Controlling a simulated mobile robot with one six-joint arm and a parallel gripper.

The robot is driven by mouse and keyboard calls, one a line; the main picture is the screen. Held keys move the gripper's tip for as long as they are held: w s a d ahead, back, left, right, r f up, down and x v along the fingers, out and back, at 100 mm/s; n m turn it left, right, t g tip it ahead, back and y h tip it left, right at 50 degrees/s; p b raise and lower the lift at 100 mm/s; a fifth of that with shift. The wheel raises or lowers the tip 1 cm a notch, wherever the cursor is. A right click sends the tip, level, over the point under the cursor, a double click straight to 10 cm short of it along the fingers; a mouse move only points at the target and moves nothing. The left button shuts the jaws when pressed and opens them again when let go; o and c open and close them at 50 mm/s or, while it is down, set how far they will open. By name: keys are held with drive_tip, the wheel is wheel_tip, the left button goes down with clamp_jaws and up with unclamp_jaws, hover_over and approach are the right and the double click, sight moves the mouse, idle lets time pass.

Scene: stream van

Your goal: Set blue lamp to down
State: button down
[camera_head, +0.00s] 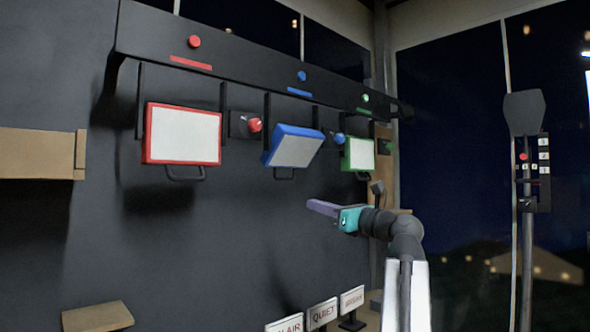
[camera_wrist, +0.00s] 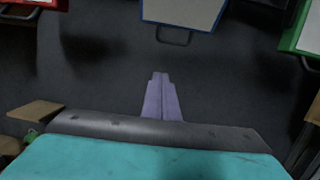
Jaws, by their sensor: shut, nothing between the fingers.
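The blue lamp (camera_head: 293,147) hangs in the middle of the row under a dark bar on the wall. Its white panel is tilted, unlike the more upright red lamp, and a dark handle (camera_head: 284,174) hangs below it. In the wrist view the lamp's white panel (camera_wrist: 186,10) and its handle (camera_wrist: 174,38) show at the top middle. My gripper (camera_head: 311,204) is shut and empty, below and to the right of the blue lamp in the head view, apart from it. Its purple fingers (camera_wrist: 161,78) point toward the wall, below the handle in the wrist view.
A red lamp (camera_head: 183,135) hangs to the left and a green lamp (camera_head: 358,154) to the right. A red knob (camera_head: 255,125) and a blue knob (camera_head: 339,138) sit beside the lamps. Several signs (camera_head: 323,314) stand below. The wall under the lamps is clear.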

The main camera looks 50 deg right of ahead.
drive_tip(key=shift+m+h, duration=0.4)
drive_tip(key=shift+h, duration=0.2)
drive_tip(key=shift+s+d+r+p, duration=0.35)
drive_tip(key=shift+r+p, duration=0.4)
drive_tip(key=shift+p, duration=0.25)
drive_tip(key=shift+s+d+r+p, duration=0.4)
drive_tip(key=shift+r+p, duration=0.4)
drive_tip(key=shift+p, duration=0.2)
drive_tip(key=shift+s+d+r+p, duration=0.35)
drive_tip(key=shift+r+p, duration=0.4)
drive_tip(key=shift+p, duration=0.25)
drive_tip(key=shift+w, duration=0.15)
drive_tip(key=p, duration=0.4)
approach(287, 179)
drive_tip(key=x, duration=0.5)
drive_tip(key=shift+r, duration=0.15)
drive_tip(key=shift+w+d, duration=0.15)
drive_tip(key=shift+w, duration=0.55)
drive_tip(key=shift+w+r+p, duration=0.2)
drive_tip(key=shift+w+p, duration=0.3)
drive_tip(key=shift+p, duration=0.1)
drive_tip(key=shift+s, duration=0.15)
